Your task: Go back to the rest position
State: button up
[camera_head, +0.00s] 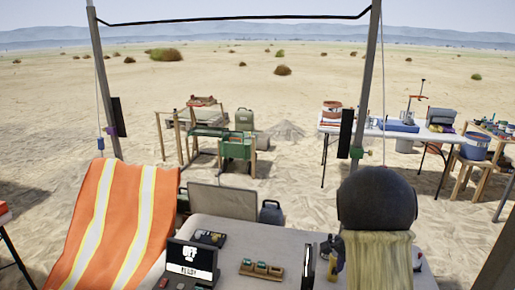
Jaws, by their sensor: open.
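I cannot make out my gripper in the head view. A grey work table (228,231) stands at the bottom centre. On it are a wooden holder (262,269) with small green-topped pieces, a dark device with a lit screen (191,262), and a narrow dark upright item (307,268). A large rounded black shape (377,198) with a pale, bristly part (379,262) below it covers the table's right side; I cannot tell what it is.
An orange cloth with pale stripes (117,225) hangs at left. Two canopy poles (364,85) frame the view.

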jog(key=s+a+r+n+t+p, duration=0.1)
jog(key=s+a+r+n, duration=0.2)
jog(key=s+a+n, duration=0.3)
jog(key=s+a+r+n+t+p, duration=0.1)
jog(key=s+a+r+n, duration=0.1)
jog(key=s+a+n, duration=0.4)
jog(key=s+n, duration=0.2)
jog(key=s, duration=0.2)
jog(key=shift+s+a+r, duration=0.4)
